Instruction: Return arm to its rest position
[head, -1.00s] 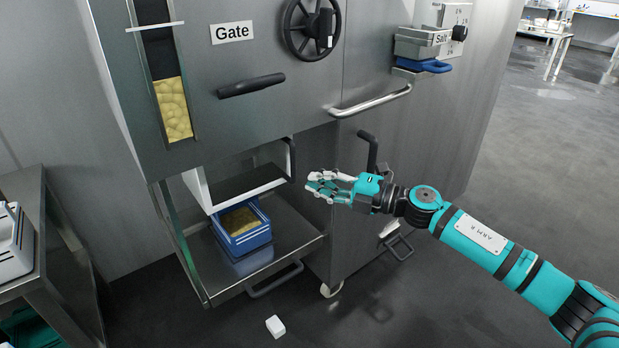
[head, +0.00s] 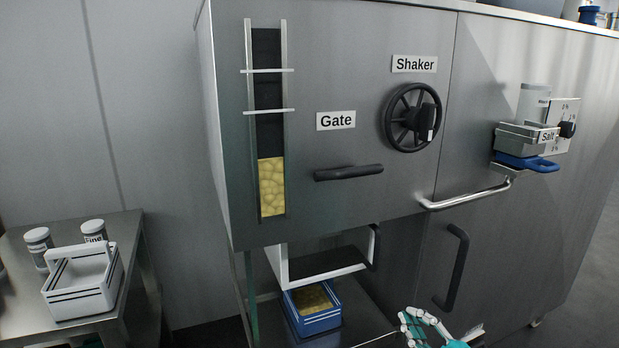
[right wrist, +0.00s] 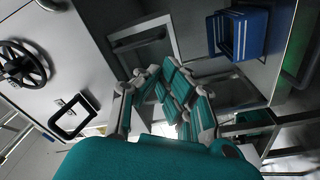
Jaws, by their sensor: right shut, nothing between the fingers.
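My right gripper (head: 424,325) is at the bottom edge of the head view, white and teal, in front of the steel machine and to the right of the blue crate. It is shut and holds nothing. Most of my right arm is outside the head view. In the right wrist view the teal fingers (right wrist: 172,95) fill the middle and stand apart from the machine. My left gripper is in neither view.
A blue crate (head: 316,319) with yellow contents sits under the open white chute (head: 330,272). The machine has a Gate handle (head: 348,172), a Shaker wheel (head: 396,122) and a projecting rail (head: 468,198). A side table (head: 140,290) holds a white basket (head: 84,299) and jars.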

